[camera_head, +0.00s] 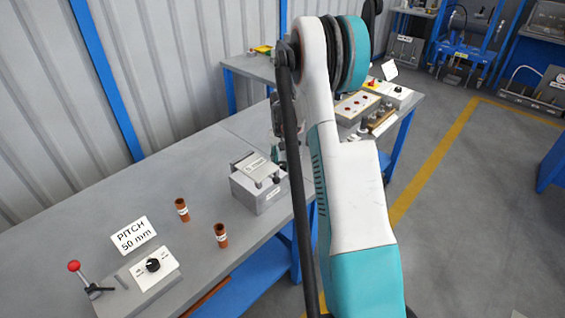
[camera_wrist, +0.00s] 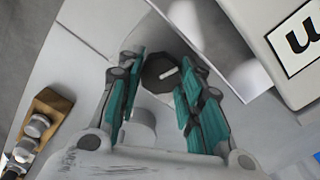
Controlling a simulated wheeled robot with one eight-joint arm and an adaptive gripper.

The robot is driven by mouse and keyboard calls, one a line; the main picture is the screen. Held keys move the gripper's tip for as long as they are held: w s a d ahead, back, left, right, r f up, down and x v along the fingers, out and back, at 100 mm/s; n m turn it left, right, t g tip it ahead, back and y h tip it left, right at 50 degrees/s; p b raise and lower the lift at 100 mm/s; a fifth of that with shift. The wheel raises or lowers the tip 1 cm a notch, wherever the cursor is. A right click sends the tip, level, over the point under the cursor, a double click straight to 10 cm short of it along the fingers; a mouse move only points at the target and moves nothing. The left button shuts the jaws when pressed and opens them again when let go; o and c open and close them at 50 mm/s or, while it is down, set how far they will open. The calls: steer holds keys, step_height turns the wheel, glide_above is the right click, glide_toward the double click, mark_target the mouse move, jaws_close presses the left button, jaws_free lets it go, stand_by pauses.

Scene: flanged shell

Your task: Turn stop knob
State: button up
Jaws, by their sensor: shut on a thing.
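A dark, many-sided knob (camera_wrist: 158,72) with a white pointer line shows between the fingers in the wrist view. My gripper (camera_wrist: 163,80) is shut on this knob, with teal finger pads on its left and right sides. The pointer line is slightly tilted from level. In the head view my arm covers much of the middle, and I cannot make out the gripped knob there. Another black knob (camera_head: 152,265) sits on a pale control box at the front left, apart from my gripper.
A box with a black-lettered label (camera_wrist: 297,40) stands close right of the gripper. A wooden block with metal bolts (camera_wrist: 38,125) lies at left. On the bench are a red-ball lever (camera_head: 74,267), two brown cylinders (camera_head: 182,210) and a grey fixture (camera_head: 258,182).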

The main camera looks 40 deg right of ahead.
mark_target(282, 164)
steer(key=o, duration=0.8)
steer(key=shift+c, duration=0.2)
steer(key=shift+r, duration=0.1)
step_height(282, 164, up, 12)
stand_by(0.5)
